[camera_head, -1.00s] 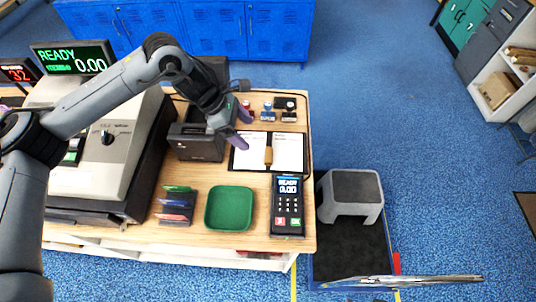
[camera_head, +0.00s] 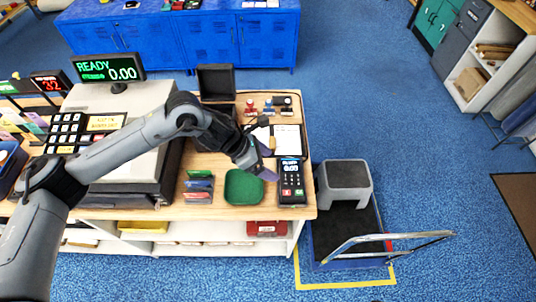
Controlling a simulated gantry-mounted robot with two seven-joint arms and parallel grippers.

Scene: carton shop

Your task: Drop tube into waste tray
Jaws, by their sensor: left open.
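A small green square tray (camera_head: 243,188) sits near the front edge of the wooden counter. My left gripper (camera_head: 267,160) is open, with its purple fingers just up and right of the tray, between the tray and the card terminal. I see nothing between its fingers. It partly covers an open white notebook (camera_head: 287,140) behind it. No tube can be made out clearly; a small tan piece on the notebook is mostly hidden behind the gripper. My right gripper is not in view.
A card terminal (camera_head: 291,182) stands right of the tray, and a card rack (camera_head: 198,187) stands left of it. Stamps (camera_head: 268,107) stand at the back. A cash register (camera_head: 120,105) fills the left. A grey step stool (camera_head: 343,182) stands on a floor trolley at right.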

